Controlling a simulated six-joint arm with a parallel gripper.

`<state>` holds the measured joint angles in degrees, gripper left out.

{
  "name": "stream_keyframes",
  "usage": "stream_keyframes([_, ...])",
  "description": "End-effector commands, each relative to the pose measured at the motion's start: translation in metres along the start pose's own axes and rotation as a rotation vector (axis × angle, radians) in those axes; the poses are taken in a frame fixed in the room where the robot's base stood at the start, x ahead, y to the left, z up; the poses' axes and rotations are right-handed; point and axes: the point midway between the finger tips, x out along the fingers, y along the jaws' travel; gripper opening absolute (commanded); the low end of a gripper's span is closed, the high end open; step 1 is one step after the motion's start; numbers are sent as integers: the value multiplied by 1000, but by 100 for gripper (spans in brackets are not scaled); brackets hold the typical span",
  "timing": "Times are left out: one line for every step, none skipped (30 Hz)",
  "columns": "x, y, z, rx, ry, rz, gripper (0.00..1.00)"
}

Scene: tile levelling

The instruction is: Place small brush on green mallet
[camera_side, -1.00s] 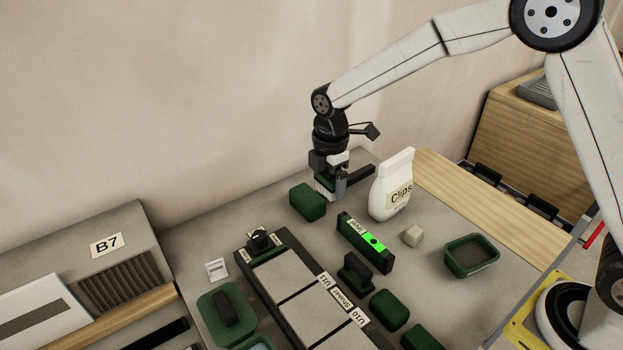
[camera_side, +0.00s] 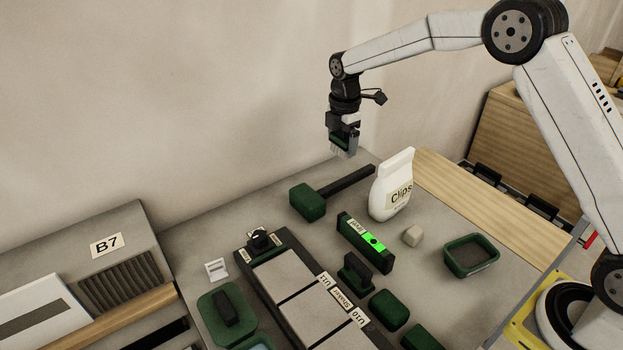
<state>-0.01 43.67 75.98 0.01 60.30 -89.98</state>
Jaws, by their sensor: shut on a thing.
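The green mallet (camera_side: 308,202) lies on the grey table near the back edge. The gripper fingers partly hide the brush.
The Clips bottle (camera_side: 391,187) stands right of the mallet. A level (camera_side: 365,243) with a bright green window lies in front, beside a small beige cube (camera_side: 412,236). A green tray (camera_side: 471,256) sits at right. Tiles in a dark frame (camera_side: 292,250) fill the front.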

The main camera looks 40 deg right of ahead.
Motion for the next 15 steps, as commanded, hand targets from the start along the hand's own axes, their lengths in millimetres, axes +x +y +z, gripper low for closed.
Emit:
stream_keyframes([7, 0, 0, 0, 0, -3, 5])
stream_keyframes([11, -1, 0, 0, 0, -2, 5])
stream_keyframes([17, -1, 0, 0, 0, -3, 5])
stream_keyframes([21, -1, 0, 0, 0, -4, 5])
stream_keyframes([26, -1, 0, 0, 0, -4, 5])
stream_keyframes([31, -1, 0, 0, 0, -3, 5])
stream_keyframes([36, -1, 0, 0, 0, -4, 5])
stream_keyframes([39, -1, 0, 0, 0, -3, 5])
stream_keyframes([44, -1, 0, 0, 0, -2, 5])
stream_keyframes([46, 0, 0, 0, 0, -1, 5])
stream_keyframes([48, 0, 0, 0, 0, -1, 5])
stream_keyframes([51, 0, 0, 0, 0, -1, 5])
stream_keyframes([52, 0, 0, 0, 0, -1, 5])
stream_keyframes([53, 0, 0, 0, 0, 0, 5])
stream_keyframes([53, 0, 0, 0, 0, 0, 5])
